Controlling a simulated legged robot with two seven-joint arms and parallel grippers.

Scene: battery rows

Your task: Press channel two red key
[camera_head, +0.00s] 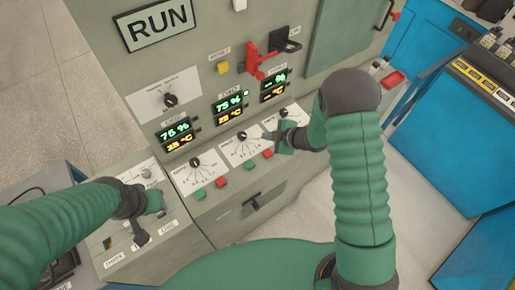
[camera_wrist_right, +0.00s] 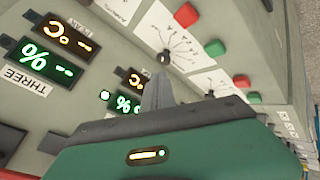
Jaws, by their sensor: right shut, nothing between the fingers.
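The sloped panel (camera_head: 178,178) carries dials with green and red keys below them. The channel two dial (camera_head: 242,136) is the middle one, under the middle display (camera_head: 229,107). Its red key (camera_head: 267,153) lies right of its green key (camera_head: 249,166); the red key (camera_wrist_right: 242,81) seems to show in the right wrist view too. My right gripper (camera_head: 269,137) is shut and empty, just above the red key in the picture; contact cannot be told. Its fingers (camera_wrist_right: 159,85) show in the wrist view. My left gripper (camera_head: 142,233) is over the lower left box; its jaws are unclear.
Channel one's red key (camera_head: 222,181) and green key (camera_head: 200,196) are to the left. My right gripper hides channel three's keys in the head view. A red lever (camera_head: 258,62) and a yellow button (camera_head: 223,67) are higher up. Blue cabinets (camera_head: 440,130) stand at right.

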